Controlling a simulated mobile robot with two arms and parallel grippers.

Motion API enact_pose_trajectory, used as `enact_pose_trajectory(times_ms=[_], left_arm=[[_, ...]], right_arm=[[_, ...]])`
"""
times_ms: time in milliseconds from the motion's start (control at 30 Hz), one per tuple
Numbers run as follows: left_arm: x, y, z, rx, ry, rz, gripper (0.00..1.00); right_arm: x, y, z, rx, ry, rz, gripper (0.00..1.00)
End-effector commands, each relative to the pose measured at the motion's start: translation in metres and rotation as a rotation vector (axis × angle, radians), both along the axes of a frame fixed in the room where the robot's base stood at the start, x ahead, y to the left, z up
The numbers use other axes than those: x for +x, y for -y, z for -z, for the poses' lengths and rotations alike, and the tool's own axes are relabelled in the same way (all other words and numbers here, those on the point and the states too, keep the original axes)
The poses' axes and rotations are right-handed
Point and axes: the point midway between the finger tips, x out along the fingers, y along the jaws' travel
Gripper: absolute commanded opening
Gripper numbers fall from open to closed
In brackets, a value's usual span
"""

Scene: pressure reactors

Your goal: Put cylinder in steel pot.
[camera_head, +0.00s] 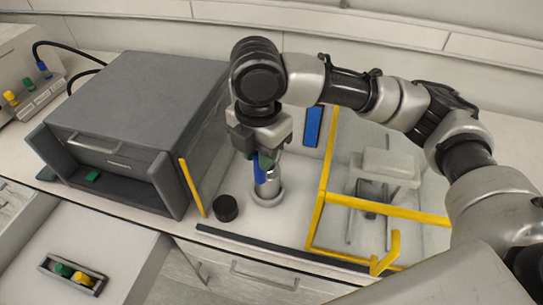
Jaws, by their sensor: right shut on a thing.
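My right gripper (262,158) points down and is shut on a blue cylinder (260,174). The cylinder hangs upright at the mouth of the steel pot (268,193), a shiny round vessel standing on the white counter. The cylinder's lower end overlaps the pot's left side in the picture, so I cannot tell whether it is inside the rim. My gripper and wrist hide the cylinder's top. My left gripper is not in view.
A black round cap (225,207) stands just left of the pot. A large grey box-shaped device (140,110) fills the left. A yellow-framed clear enclosure (375,207) stands close on the right. A small tray (45,267) at lower left holds green and yellow pieces.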

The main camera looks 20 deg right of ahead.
Motion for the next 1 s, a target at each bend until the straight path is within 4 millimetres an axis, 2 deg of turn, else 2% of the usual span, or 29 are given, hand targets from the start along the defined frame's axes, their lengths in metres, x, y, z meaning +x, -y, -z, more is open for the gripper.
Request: enact_pose_trajectory(times_ms=[300, 500, 667, 900, 1000], left_arm=[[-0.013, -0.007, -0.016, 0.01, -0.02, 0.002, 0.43], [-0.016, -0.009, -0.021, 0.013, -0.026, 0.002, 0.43], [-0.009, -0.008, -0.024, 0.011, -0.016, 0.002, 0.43], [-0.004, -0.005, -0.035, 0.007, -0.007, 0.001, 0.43], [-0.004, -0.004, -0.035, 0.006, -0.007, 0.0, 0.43]], right_arm=[[0.063, 0.031, 0.041, -0.003, -0.003, 0.009, 0.01], [0.091, 0.043, 0.06, -0.001, -0.002, 0.005, 0.01], [0.097, 0.046, 0.07, -0.002, -0.001, 0.002, 0.01], [0.096, 0.045, 0.101, -0.001, 0.0, 0.0, 0.01], [0.096, 0.045, 0.105, -0.002, 0.001, 0.0, 0.01]])
